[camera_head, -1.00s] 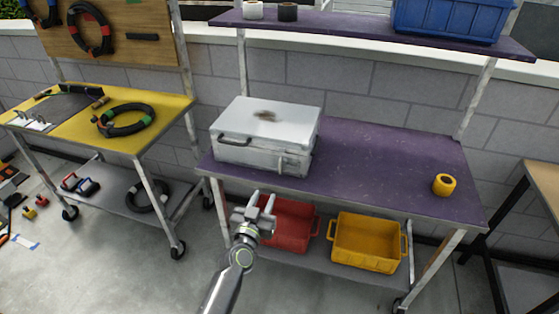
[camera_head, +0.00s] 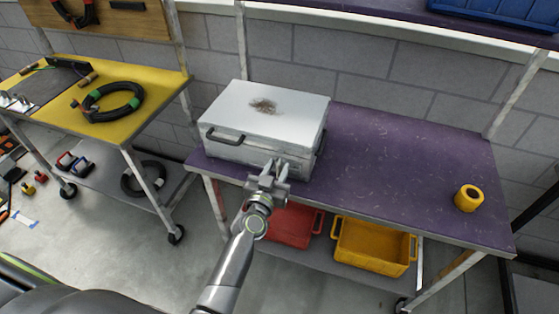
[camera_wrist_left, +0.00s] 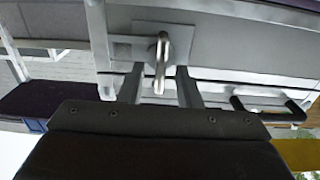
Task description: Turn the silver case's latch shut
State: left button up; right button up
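The silver case (camera_head: 262,112) sits shut on the purple bench, with a brown stain on its lid and a dark handle on the left of its front. My left gripper (camera_head: 277,164) is at the right part of the case's front and hides the latch in the head view. In the left wrist view, the latch (camera_wrist_left: 161,62) is a metal lever on a plate on the case's front. The lever stands upright in that picture, between the two open fingers (camera_wrist_left: 158,85); I cannot tell whether they touch it. My right gripper is out of view.
A yellow tape roll (camera_head: 468,198) stands on the right of the purple bench (camera_head: 400,165), with clear space between it and the case. Red (camera_head: 298,226) and yellow (camera_head: 368,247) crates sit on the shelf below. A yellow cart (camera_head: 140,120) stands left.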

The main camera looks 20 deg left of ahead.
pick_arm(q)
jog(key=shift+s+r, duration=0.1)
jog(key=shift+c, duration=0.4)
grip_shut()
jog(key=shift+n, duration=0.3)
jog(key=n, duration=0.2)
jog(key=shift+a+n, duration=0.25)
jog(key=shift+n, duration=0.15)
jog(key=n, duration=0.5)
jog(key=shift+a+f, duration=0.2)
jog(key=shift+a, duration=0.1)
jog(key=n, duration=0.5)
jog(key=shift+a+f+b, duration=0.15)
jog(key=shift+f+b, duration=0.1)
jog(key=shift+b, duration=0.15)
jog(key=shift+f+n, duration=0.15)
jog(key=shift+n, duration=0.95)
jog(key=shift+f+n, duration=0.1)
jog(key=shift+n, duration=1)
